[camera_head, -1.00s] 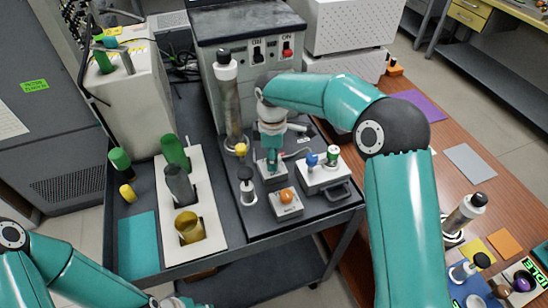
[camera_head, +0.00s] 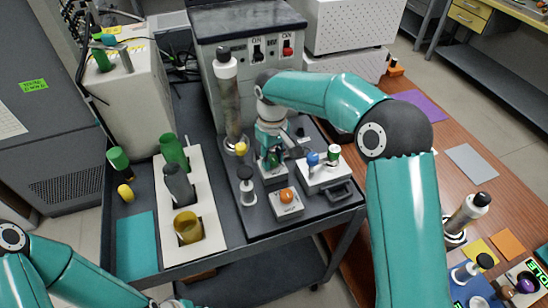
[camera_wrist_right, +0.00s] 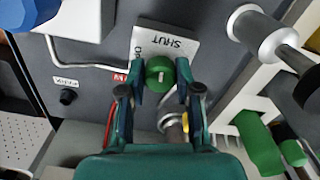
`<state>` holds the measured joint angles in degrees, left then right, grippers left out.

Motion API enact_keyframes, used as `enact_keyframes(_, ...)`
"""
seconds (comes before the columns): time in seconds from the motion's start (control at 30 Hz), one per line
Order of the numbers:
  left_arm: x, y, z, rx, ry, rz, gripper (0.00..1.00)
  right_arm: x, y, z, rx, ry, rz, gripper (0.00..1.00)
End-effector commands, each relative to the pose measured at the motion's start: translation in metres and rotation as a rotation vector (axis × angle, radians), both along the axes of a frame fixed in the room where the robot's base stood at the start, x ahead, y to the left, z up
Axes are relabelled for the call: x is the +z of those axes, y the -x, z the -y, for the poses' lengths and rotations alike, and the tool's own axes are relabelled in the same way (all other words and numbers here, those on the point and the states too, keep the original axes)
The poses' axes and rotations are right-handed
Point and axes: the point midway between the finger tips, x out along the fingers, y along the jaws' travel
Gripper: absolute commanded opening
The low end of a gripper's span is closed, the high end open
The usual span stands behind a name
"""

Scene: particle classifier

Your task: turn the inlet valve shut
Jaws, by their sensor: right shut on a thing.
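My right gripper (camera_head: 271,154) reaches down from above onto a small grey valve block (camera_head: 275,175) on the dark board. In the right wrist view its two fingers (camera_wrist_right: 160,85) are shut on a round green knob (camera_wrist_right: 159,66) with a short pale mark, one finger on each side. A light plate (camera_wrist_right: 172,42) under the knob reads SHUT, with another word partly hidden by the finger and knob. I cannot tell for certain that this is the inlet valve. My left arm enters at the lower left; only a bit of its gripper (camera_head: 176,302) shows at the bottom edge.
A tall glass column (camera_head: 228,100) stands behind left of the gripper. A white block (camera_head: 325,178) with blue and green knobs is to the right. A box with an orange knob (camera_head: 287,197) and a black-topped post (camera_head: 247,188) stand in front. A white rack (camera_head: 205,240) holds bottles.

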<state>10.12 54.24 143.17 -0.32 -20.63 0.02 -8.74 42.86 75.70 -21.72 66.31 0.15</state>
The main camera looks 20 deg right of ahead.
Motion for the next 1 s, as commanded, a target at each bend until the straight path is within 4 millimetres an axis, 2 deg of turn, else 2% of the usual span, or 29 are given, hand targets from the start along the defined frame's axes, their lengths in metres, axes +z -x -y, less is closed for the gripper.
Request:
enact_keyframes(0.3, -0.0018, 0.0, 0.0, 0.0, 0.0, 0.0, 0.4, 0.0025, -0.0027, 0.0001, -0.125, -0.002, 0.012, 0.0)
enact_keyframes(0.8, -0.0018, 0.0, 0.0, 0.0, 0.0, 0.0, 0.4, 0.0031, -0.0029, 0.0004, -0.147, -0.003, 0.013, 0.0)
enact_keyframes(0.83, -0.0018, 0.0, 0.0, 0.0, 0.0, 0.0, 0.4, 0.0031, -0.003, 0.0004, -0.146, -0.003, 0.013, 0.36)
enact_keyframes(0.97, -0.0018, 0.0, 0.0, 0.0, 0.0, 0.0, 0.4, 0.0024, -0.0022, 0.0004, -0.145, -0.002, 0.01, 0.58)
enact_keyframes(1.0, -0.0019, 0.0, 0.0, 0.0, 0.0, 0.0, 0.4, 0.0021, -0.0018, 0.0004, -0.145, -0.002, 0.009, 0.58)
